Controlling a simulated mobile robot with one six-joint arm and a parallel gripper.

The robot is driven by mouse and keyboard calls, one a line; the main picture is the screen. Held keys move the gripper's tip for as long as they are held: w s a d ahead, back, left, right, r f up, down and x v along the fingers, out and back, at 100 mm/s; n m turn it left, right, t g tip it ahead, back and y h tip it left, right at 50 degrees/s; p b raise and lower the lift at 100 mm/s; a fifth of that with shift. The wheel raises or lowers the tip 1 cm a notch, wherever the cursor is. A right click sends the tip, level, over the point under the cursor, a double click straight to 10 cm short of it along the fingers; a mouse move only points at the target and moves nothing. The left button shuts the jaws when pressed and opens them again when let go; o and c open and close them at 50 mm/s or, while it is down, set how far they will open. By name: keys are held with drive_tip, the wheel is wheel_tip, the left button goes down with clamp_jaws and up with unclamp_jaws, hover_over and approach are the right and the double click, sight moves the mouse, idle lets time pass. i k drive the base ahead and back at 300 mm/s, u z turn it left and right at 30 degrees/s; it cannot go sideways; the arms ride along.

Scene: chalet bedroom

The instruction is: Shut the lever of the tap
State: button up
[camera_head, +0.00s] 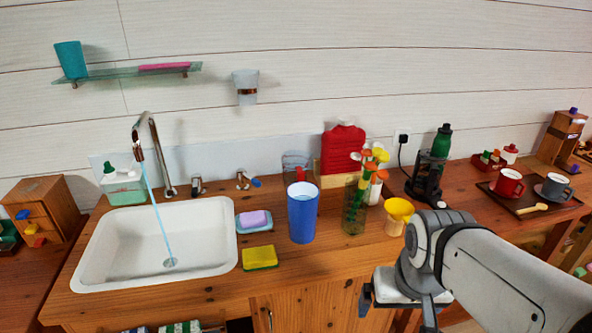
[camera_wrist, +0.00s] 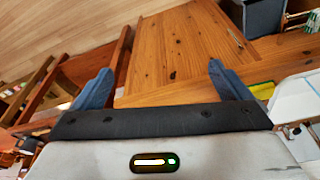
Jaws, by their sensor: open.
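The tap's chrome spout (camera_head: 153,150) rises behind the white sink (camera_head: 98,283), and a blue stream of water (camera_head: 155,213) runs from it to the drain. To its right on the counter are a short chrome fitting (camera_head: 197,187) and a chrome valve (camera_head: 242,180) with a small blue-tipped lever (camera_head: 256,183). My gripper (camera_head: 400,308) is far right of the tap, low at the counter's front edge. In the wrist view my gripper (camera_wrist: 160,78) has its blue fingers wide apart with nothing between them. The tap lever is not clear in that view.
A blue cup (camera_head: 302,215), a yellow sponge (camera_head: 259,258), a soap dish (camera_head: 253,223), a glass of flowers (camera_head: 355,205) and a yellow funnel-shaped thing (camera_head: 397,213) stand between my gripper and the tap. A wooden cabinet door (camera_wrist: 195,55) fills the wrist view's middle.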

sight(242, 173)
drive_tip(key=k, duration=0.55)
drive_tip(key=u, duration=0.75)
drive_tip(key=i, duration=1.4)
drive_tip(key=z, duration=0.2)
